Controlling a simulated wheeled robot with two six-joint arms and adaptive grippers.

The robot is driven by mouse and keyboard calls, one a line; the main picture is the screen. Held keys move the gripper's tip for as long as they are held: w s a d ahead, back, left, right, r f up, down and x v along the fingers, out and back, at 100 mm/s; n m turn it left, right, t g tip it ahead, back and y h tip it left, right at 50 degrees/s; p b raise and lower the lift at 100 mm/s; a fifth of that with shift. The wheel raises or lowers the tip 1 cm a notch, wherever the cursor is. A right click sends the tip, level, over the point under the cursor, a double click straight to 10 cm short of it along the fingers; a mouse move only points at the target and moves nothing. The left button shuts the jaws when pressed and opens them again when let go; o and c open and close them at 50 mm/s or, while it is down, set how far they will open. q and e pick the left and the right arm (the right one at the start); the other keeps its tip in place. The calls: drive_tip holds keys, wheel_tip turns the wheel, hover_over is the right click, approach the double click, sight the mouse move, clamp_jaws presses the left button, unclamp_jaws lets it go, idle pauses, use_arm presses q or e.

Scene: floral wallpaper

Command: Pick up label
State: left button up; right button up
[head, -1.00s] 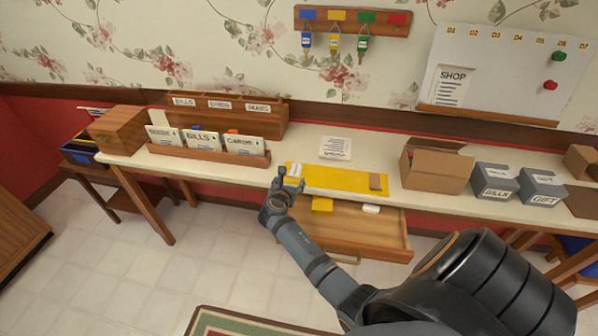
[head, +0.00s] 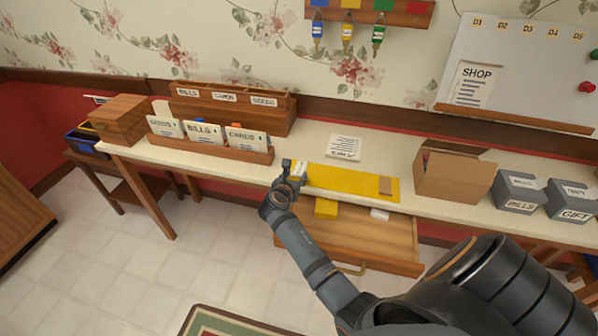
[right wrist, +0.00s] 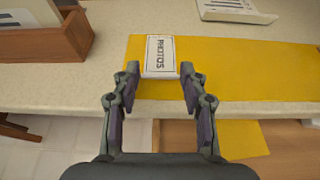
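A white label (right wrist: 161,55) reading "PHOTOS" lies at the left end of the yellow mat (right wrist: 240,70) in the right wrist view. In the head view the label (head: 298,171) is partly covered by my right gripper (head: 287,170). My right gripper (right wrist: 160,82) is open, with one finger on each side of the label's near end; I cannot tell whether they touch it. The yellow mat (head: 345,182) lies along the desk's front edge. My left gripper is not in view.
A card holder (head: 215,150) stands left, an open cardboard box (head: 452,178) right. A paper sheet (head: 343,148) lies behind the mat.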

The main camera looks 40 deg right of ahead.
drive_tip(key=shift+d+f, duration=0.1)
drive_tip(key=shift+c, duration=1)
drive_tip(key=shift+r, duration=0.4)
wheel_tip(320, 180, up, 3)
drive_tip(key=shift+w+f, duration=0.1)
drive_tip(key=shift+f, duration=0.1)
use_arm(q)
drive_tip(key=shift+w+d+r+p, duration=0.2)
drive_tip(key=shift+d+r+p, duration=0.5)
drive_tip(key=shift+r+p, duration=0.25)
use_arm(e)
drive_tip(key=s+d+r, duration=0.1)
drive_tip(key=s+r, duration=0.8)
drive_tip(key=s, duration=0.5)
drive_tip(key=shift+d+r, duration=0.3)
drive_tip(key=shift+r, duration=0.05)
